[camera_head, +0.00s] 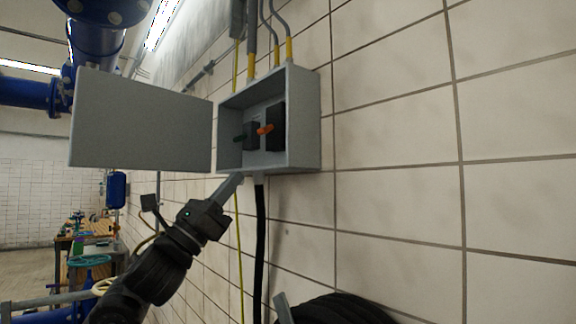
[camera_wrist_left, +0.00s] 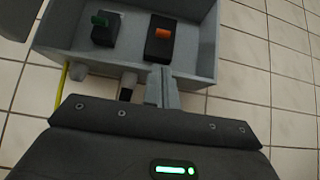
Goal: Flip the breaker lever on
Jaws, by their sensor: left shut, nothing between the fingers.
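An open grey electrical box (camera_head: 303,125) on the tiled wall holds two dark switch units. The right, larger unit (camera_head: 277,126) has an orange lever (camera_head: 265,130), and the smaller left one has a green lever (camera_head: 240,138). Both levers, orange (camera_wrist_left: 163,33) and green (camera_wrist_left: 100,20), also show in the left wrist view. My left gripper (camera_head: 236,180) is shut and empty, its tips by the box's lower edge, below both levers and apart from them. The fingertips (camera_wrist_left: 163,75) overlap the box's lower wall in the wrist view. I cannot tell whether they touch it.
The box's grey door (camera_head: 140,122) stands open to the left. Conduits (camera_head: 276,35) enter from above, and a black cable (camera_head: 259,225) hangs below. A grey finger-like piece and a dark rounded shape, possibly my right gripper, show at the bottom. Wall space to the right is clear.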

